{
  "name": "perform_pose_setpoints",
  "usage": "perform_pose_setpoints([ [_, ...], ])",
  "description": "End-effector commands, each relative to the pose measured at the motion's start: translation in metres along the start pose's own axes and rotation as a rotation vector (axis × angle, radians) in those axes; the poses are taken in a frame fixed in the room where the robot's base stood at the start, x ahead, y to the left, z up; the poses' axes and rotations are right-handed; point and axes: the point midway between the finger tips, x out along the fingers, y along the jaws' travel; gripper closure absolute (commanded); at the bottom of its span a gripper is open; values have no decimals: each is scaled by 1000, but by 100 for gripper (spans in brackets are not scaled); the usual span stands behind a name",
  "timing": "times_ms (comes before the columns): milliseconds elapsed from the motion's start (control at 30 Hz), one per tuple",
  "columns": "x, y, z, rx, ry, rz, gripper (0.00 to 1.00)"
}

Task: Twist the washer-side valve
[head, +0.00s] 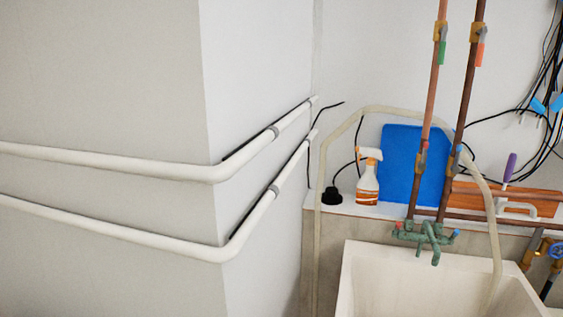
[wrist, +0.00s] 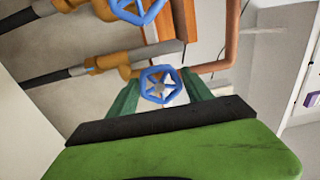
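In the wrist view a blue valve wheel (wrist: 151,92) on a brass fitting shows between the two green fingers of my gripper (wrist: 161,76). The fingers stand apart, one on each side of the wheel; I cannot tell whether they touch it. A second blue valve wheel (wrist: 137,9) is at the top edge, outside the fingers. Which wheel is the washer-side one is not marked. In the head view one blue valve wheel (head: 556,250) is at the right edge, beside the sink. My gripper is not in the head view.
Dark hoses with metal ends (wrist: 118,62) run to the brass fittings, and a copper pipe (wrist: 230,50) bends on the right. In the head view are a white sink (head: 385,285), a green faucet (head: 428,235), a spray bottle (head: 368,180) and white wall pipes (head: 150,168).

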Motion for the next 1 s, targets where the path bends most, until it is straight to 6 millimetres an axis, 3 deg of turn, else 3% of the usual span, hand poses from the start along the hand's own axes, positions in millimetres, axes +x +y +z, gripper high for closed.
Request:
perform_pose_setpoints([
  [33, 0, 0, 0, 0, 0, 0, 50],
  [400, 0, 0, 1, -1, -1, 0, 94],
  [700, 0, 0, 1, -297, -2, 0, 94],
  [1000, 1, 0, 2, -376, -2, 0, 94],
])
